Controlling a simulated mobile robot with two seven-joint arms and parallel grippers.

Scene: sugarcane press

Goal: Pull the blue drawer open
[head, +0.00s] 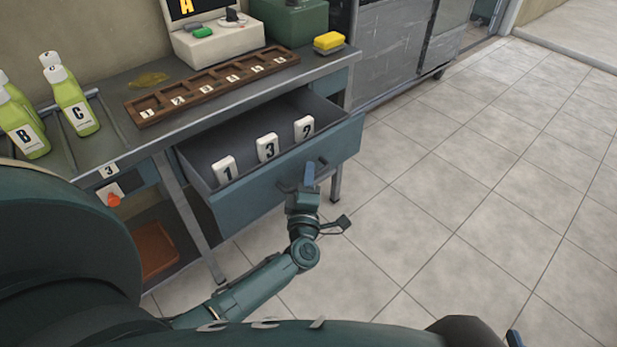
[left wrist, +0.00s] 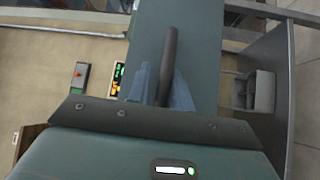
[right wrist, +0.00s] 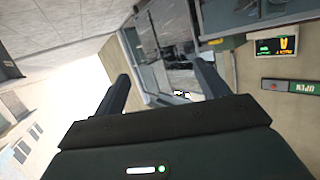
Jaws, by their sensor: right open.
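The blue drawer (head: 248,203) under the bench stands pulled out, with its inside showing. White blocks marked 1 (head: 224,170), 3 (head: 267,147) and 2 (head: 304,128) stand in it. My left gripper (head: 309,176) is at the drawer's front, at the handle. In the left wrist view the dark handle bar (left wrist: 170,45) runs between the two blue-grey fingers (left wrist: 162,88), which are closed around it. The gripper partly hides the handle in the head view. My right gripper (right wrist: 160,85) is open and empty, away from the drawer.
The bench top carries a brown numbered tray (head: 205,88), green bottles (head: 78,105), a yellow sponge (head: 328,41) and a white device (head: 222,42). A grey metal cabinet (head: 395,40) stands behind. The tiled floor (head: 480,190) to the right is clear.

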